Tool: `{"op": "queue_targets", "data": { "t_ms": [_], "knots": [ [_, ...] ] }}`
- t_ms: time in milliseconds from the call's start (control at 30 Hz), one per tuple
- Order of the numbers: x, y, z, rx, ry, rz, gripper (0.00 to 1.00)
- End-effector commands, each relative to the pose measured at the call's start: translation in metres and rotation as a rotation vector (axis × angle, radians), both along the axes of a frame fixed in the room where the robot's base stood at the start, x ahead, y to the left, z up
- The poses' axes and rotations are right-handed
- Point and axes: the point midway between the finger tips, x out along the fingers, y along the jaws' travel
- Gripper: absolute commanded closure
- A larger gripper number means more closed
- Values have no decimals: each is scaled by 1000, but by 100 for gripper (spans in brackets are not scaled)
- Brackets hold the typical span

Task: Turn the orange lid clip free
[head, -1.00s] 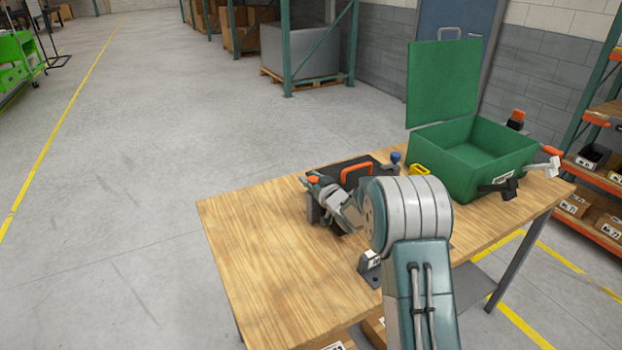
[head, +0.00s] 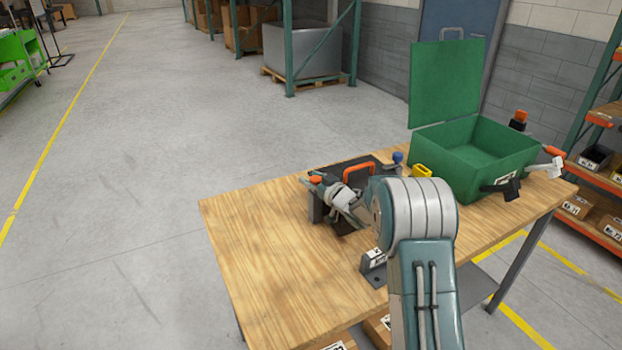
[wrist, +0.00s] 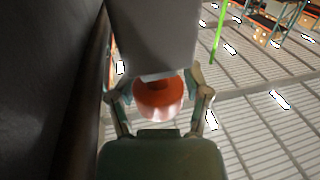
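A dark fixture (head: 372,167) with an orange handle (head: 359,171) stands on the wooden table. A small orange part (head: 315,179), which looks like the lid clip, shows at its left side. My gripper (head: 325,187) is at that side of the fixture, partly hidden by my arm. In the wrist view, a round orange piece (wrist: 158,97) sits between the two fingers of my gripper (wrist: 160,92). The fingers are spread on either side of it. Whether they press on it is not clear. A dark grey body fills the top of that view.
A green box (head: 470,165) with its lid raised stands at the table's right back. A blue knob (head: 397,157) and a yellow part (head: 421,171) are between fixture and box. A small grey bracket (head: 374,266) is near my arm. The table's left front (head: 270,270) is clear.

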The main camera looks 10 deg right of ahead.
Motion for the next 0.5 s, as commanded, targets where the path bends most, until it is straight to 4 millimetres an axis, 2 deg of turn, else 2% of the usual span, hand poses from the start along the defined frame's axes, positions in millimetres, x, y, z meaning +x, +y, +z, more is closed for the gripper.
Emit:
{"op": "queue_targets", "data": {
  "t_ms": [300, 500],
  "knots": [
    [-1, -2, 0, 0, 0, -2, 37],
    [-25, -17, 1, 0, 0, -5, 37]
  ]
}}
